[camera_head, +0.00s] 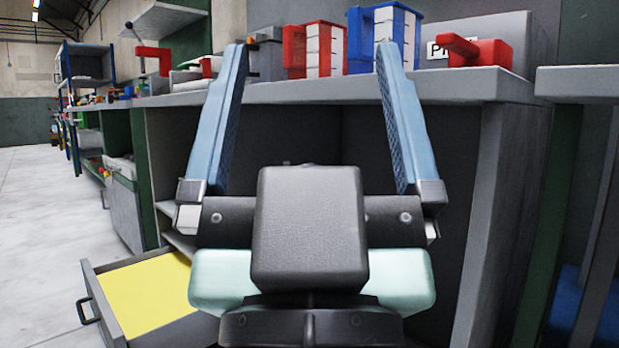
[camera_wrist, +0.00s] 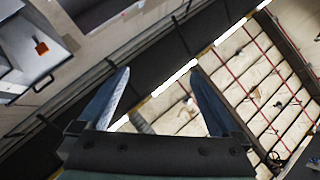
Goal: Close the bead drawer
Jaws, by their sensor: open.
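A grey drawer (camera_head: 115,318) stands pulled out at the lower left, below the bench. Its inside shows a flat yellow surface (camera_head: 148,292), with no separate beads visible. A dark bar handle (camera_head: 88,311) is on its front, facing left. My own gripper body hides the drawer's right part. My gripper (camera_head: 312,55) points up and forward in front of the bench, its two blue fingers wide apart with nothing between them. It is above and to the right of the drawer, apart from it. In the wrist view my gripper (camera_wrist: 160,72) is also open, and the drawer cannot be made out.
The grey bench top (camera_head: 440,90) carries red bins (camera_head: 316,48), blue bins (camera_head: 383,35) and a red-handled item (camera_head: 475,52). A bench leg (camera_head: 490,215) stands at right. Clear pale floor (camera_head: 35,230) lies left of the drawer.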

